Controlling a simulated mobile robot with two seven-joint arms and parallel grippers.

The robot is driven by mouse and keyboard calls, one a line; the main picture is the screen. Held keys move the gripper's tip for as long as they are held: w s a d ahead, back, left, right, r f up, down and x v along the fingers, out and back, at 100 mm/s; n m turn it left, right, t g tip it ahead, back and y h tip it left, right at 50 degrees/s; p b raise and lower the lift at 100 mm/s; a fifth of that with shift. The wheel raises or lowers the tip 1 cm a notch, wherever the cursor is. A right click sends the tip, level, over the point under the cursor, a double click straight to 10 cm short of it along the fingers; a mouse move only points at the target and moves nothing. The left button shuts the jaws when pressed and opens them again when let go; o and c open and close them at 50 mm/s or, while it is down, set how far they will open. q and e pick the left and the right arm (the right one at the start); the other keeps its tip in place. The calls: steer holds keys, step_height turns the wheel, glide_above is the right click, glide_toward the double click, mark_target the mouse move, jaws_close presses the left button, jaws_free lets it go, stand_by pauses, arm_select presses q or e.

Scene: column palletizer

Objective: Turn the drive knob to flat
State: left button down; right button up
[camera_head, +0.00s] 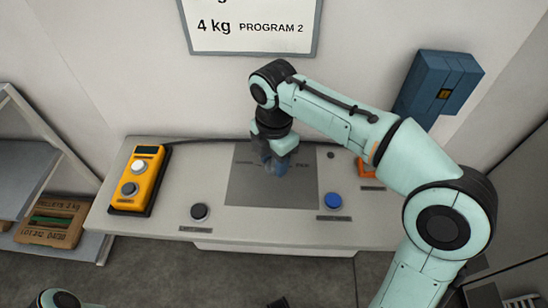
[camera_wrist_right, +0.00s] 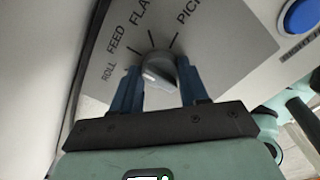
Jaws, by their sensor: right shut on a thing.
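The drive knob (camera_wrist_right: 160,72) is a grey round knob on a grey panel (camera_head: 235,190), seen in the right wrist view. Tick marks and the words ROLL, FEED, a partly cut-off FLA and PICK fan around it. Which mark the knob points at I cannot tell. My right gripper (camera_wrist_right: 160,84) is shut on the knob, with one blue finger on each side. In the head view, my right gripper (camera_head: 275,162) reaches down to the panel from above and hides the knob. My left gripper is not in view; only a bit of that arm shows at the bottom left.
On the table (camera_head: 260,226) are a yellow box with buttons (camera_head: 140,178), a black button (camera_head: 199,211) and a blue button (camera_head: 333,200). An orange item (camera_head: 365,168) is partly behind my right arm. A blue wall box (camera_head: 437,85) hangs at the right.

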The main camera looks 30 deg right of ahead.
mark_target(274, 160)
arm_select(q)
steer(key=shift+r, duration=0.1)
arm_select(e)
steer(key=m+p, duration=0.1)
steer(key=m, duration=0.2)
steer(key=shift+r+p, duration=0.1)
steer(key=shift+p, duration=0.3)
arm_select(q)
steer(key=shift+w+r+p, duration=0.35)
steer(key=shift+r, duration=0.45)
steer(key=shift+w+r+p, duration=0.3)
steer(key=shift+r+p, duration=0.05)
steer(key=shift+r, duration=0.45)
arm_select(e)
steer(key=shift+m, duration=2.3)
steer(key=o, duration=1.1)
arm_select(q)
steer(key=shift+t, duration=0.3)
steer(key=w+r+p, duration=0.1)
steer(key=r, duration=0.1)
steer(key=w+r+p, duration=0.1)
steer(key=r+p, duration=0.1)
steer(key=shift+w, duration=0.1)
arm_select(e)
step_height(274, 160, up, 13)
steer(key=shift+r, duration=0.15)
